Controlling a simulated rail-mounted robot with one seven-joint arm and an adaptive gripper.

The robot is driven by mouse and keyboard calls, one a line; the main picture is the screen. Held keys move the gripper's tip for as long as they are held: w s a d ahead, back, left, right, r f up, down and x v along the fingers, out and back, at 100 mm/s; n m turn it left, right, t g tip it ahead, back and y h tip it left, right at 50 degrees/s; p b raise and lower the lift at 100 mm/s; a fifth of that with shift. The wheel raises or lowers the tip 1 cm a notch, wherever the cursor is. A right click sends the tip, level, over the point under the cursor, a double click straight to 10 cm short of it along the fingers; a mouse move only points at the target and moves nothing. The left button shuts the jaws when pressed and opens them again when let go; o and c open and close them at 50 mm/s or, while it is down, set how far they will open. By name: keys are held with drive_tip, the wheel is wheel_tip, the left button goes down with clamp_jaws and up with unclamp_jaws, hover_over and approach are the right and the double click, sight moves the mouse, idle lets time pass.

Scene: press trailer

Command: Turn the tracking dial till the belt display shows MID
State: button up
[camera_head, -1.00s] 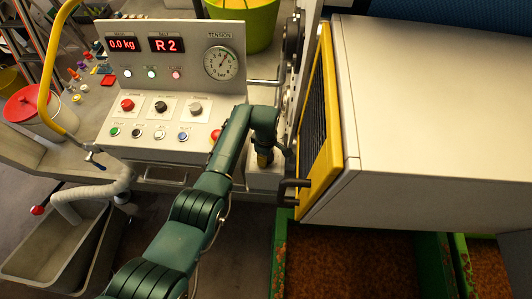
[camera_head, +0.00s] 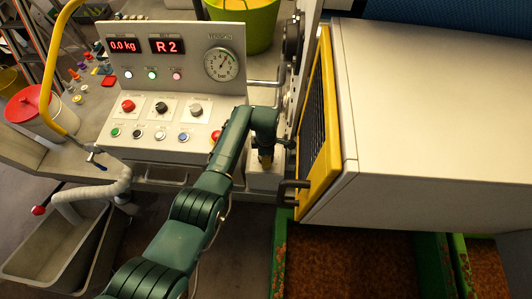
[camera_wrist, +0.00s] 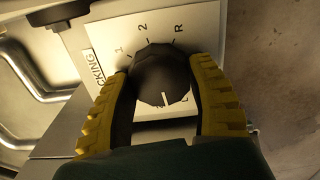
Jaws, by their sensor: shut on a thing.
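The tracking dial (camera_wrist: 160,78) is a dark faceted knob on a pale plate in the wrist view. The plate shows marks 1, 2 and R and part of a label ending in "CKING". A white pointer line on the dial faces the bottom of the picture; the mark there is partly hidden. My gripper (camera_wrist: 166,70) is shut on the dial, a yellow ribbed finger on either side. In the head view my gripper (camera_head: 265,158) is low, right of the console, and the dial is hidden there. The belt display (camera_head: 167,46) reads R 2 in red.
The console (camera_head: 150,145) with several buttons and knobs stands left of my arm. A red mushroom button (camera_head: 216,136) is close to my forearm. The yellow-framed press guard (camera_head: 327,120) with its dark handle (camera_head: 292,190) is close on the right.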

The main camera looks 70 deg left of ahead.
drive_tip(key=shift+s+d+f, duration=0.1)
drive_tip(key=shift+s+f, duration=0.05)
drive_tip(key=shift+f, duration=0.1)
drive_tip(key=o, duration=1.2)
drive_tip(key=shift+o, duration=0.5)
drive_tip(key=shift+r, duration=0.15)
